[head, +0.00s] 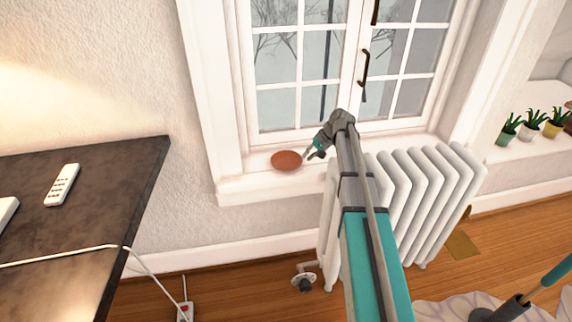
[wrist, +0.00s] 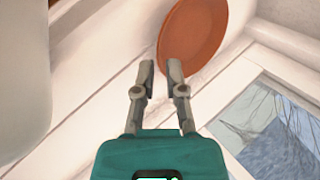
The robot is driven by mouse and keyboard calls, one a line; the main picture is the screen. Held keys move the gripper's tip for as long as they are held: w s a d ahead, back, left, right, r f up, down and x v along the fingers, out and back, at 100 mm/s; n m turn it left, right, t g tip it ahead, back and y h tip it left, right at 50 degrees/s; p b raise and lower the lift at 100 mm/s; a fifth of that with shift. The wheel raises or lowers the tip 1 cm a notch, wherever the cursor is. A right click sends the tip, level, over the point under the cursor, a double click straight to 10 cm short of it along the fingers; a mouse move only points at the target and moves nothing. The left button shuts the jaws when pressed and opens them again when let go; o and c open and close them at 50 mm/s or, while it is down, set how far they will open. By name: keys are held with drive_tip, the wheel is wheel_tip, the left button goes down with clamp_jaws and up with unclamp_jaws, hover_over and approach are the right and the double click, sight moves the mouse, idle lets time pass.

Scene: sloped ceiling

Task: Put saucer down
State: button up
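The saucer is a round, plain terracotta-brown dish (head: 286,160). It lies on the white window sill (head: 262,184), left of my gripper in the head view. My gripper (head: 308,154) is just beside the saucer's right edge, low over the sill. In the wrist view the saucer (wrist: 195,32) is beyond the fingertips, up and to the right. My gripper (wrist: 160,68) shows two grey fingers with a clear gap. The right fingertip overlaps the saucer's rim in the picture, and part of the rim shows between the fingers. I cannot tell whether a finger touches it.
A white radiator (head: 425,200) stands under the sill, below my arm. The window (head: 340,60) closes off the back. A dark table (head: 95,215) with a remote (head: 62,185) and a cable is at the left. Potted plants (head: 528,130) stand at the right.

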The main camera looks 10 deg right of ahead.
sight(301, 167)
drive_tip(key=shift+b+x, duration=1.7)
drive_tip(key=shift+x, duration=0.6)
clamp_jaws()
